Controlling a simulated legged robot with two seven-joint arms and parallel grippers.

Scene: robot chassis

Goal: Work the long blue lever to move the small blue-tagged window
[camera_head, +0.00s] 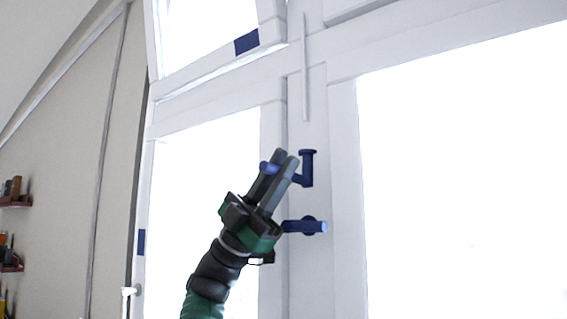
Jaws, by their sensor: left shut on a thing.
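The long blue lever (307,168) is on the white frame post in the middle of the view. Its arm reaches left, between the fingers of my left gripper (283,158), and a blue end shows just left of them. My left gripper is shut on this lever, with its fingers pointing up and partly hiding it. The small upper window (205,65) has a blue tag (246,41) on its bottom rail. That window looks tilted out of line with its frame, with a gap below the rail. My right gripper is not in view.
A second blue handle (305,226) sits just below the lever, close to my left wrist. A white rod (304,75) runs up the post above. A lower window has another blue tag (141,242). Shelves (12,201) stand at the far left.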

